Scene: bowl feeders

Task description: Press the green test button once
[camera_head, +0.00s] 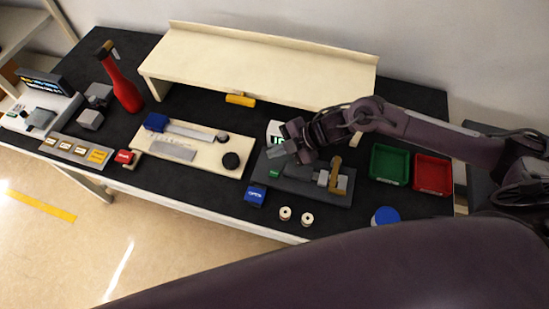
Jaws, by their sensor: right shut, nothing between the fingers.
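A small green button (274,173) sits at the left end of a dark grey fixture (335,196) near the front of the black bench. A white unit with a green lit display (274,130) stands behind it, partly hidden by my right gripper. My right gripper (281,143) comes in from the right and is shut and empty. In the picture it lies just above the green button; it looks raised over the fixture, and I see no contact. My left gripper is not in view.
A metal clamp with a tan handle (335,175) stands on the fixture. A blue block (255,195) and two white spools (285,213) lie in front. Green (389,165) and red (433,174) trays are to the right. A cream shelf (255,65) spans the back.

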